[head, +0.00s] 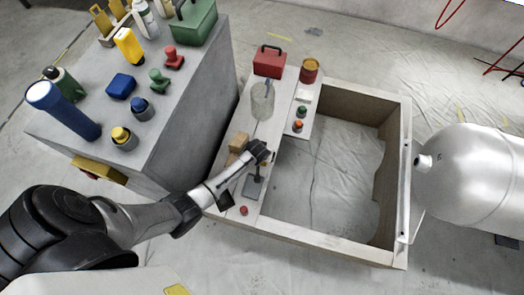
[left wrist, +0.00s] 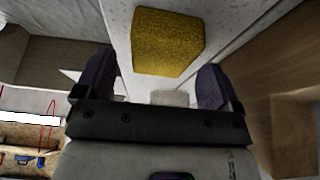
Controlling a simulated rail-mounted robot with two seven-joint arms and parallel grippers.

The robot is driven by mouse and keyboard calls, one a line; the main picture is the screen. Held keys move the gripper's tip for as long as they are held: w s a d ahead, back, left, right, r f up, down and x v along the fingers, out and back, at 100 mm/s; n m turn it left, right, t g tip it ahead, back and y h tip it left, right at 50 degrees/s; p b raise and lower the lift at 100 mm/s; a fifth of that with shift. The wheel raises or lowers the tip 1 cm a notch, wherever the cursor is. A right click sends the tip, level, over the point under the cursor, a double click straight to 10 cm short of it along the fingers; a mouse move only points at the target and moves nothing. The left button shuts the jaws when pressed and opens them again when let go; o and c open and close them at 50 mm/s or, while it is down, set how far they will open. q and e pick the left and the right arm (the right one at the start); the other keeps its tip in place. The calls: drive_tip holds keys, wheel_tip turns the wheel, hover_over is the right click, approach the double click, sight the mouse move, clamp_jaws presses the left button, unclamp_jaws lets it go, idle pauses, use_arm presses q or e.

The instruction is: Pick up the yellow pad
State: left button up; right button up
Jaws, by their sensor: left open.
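The yellow pad (left wrist: 167,42) shows in the left wrist view as a rough, sponge-like block on a pale plank. It lies just ahead of my left gripper (left wrist: 157,80), between the lines of the two spread fingers and apart from them. In the head view my left gripper (head: 262,154) is low over the plank at the left side of the wooden frame. There the gripper hides most or all of the pad. The left gripper is open and empty. My right gripper is in neither view.
Tan wooden blocks (head: 237,143) stand close left of the gripper. A clear jar (head: 262,101), a red toolbox (head: 269,62) and small knobs (head: 299,125) stand farther back. A grey cabinet (head: 185,95) carrying bottles is at left; a silver tank (head: 470,175) is at right.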

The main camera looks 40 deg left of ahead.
use_arm(q)
drive_tip(key=shift+w+a+f, duration=0.15)
drive_tip(key=shift+w+f, duration=0.1)
drive_tip(key=shift+f, duration=0.4)
drive_tip(key=shift+c, duration=0.4)
drive_tip(key=c, duration=0.9)
